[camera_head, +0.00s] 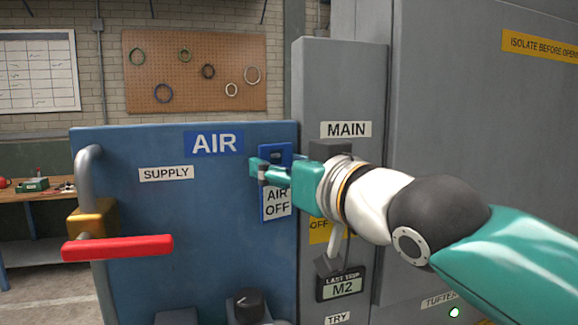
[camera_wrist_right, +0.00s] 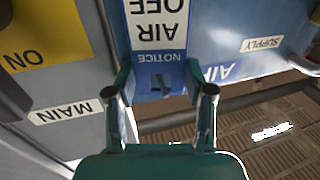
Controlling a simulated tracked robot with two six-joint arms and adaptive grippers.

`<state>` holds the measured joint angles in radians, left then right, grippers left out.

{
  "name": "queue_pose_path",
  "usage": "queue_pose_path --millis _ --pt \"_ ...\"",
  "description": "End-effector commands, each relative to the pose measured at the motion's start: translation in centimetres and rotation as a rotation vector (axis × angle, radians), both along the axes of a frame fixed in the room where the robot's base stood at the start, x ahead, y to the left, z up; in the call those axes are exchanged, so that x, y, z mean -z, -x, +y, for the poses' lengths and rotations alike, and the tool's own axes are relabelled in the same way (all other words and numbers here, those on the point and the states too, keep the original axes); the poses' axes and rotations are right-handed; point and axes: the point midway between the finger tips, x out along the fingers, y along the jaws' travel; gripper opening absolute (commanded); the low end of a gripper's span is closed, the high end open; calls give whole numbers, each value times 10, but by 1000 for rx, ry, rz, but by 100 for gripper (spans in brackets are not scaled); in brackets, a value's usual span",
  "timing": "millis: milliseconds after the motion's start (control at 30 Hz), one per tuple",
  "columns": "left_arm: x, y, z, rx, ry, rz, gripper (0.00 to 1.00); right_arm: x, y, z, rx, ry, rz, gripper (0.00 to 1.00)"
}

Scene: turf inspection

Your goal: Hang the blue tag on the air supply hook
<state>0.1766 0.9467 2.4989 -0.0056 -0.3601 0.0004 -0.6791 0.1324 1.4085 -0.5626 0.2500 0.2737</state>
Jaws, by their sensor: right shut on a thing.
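The blue tag (camera_head: 276,151), with a white "AIR OFF" label, is upright in front of the right edge of the blue AIR panel (camera_head: 215,240). My right gripper (camera_head: 268,174) is shut on the tag near its top. In the right wrist view the tag (camera_wrist_right: 158,62) appears upside down between the fingertips (camera_wrist_right: 160,92), with a slot in its blue end. I cannot tell whether the tag touches the panel. The air supply valve has a brass body (camera_head: 90,217) and a red handle (camera_head: 118,247). I cannot make out a hook. My left gripper is out of view.
A grey MAIN column (camera_head: 343,88) stands right of the panel, with a large grey cabinet (camera_head: 480,110) beside it. A grey pipe (camera_head: 88,165) runs along the panel's left edge. A black knob (camera_head: 248,303) is low on the panel. The panel's middle is clear.

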Motion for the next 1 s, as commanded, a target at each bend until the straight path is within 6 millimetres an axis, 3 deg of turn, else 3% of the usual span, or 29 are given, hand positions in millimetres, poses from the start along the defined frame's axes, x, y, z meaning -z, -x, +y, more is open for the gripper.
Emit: queue_pose_path --millis 200,233,400,767,1000 --pt "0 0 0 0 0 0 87 8 -3 3 -1 9 17 12" --pt "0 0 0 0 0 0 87 8 -3 3 -1 9 17 56" --pt "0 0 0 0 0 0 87 8 -3 3 -2 9 16 82" --pt "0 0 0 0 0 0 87 4 0 2 -3 5 9 82" --pt "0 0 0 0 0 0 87 4 20 -12 -4 3 8 82"
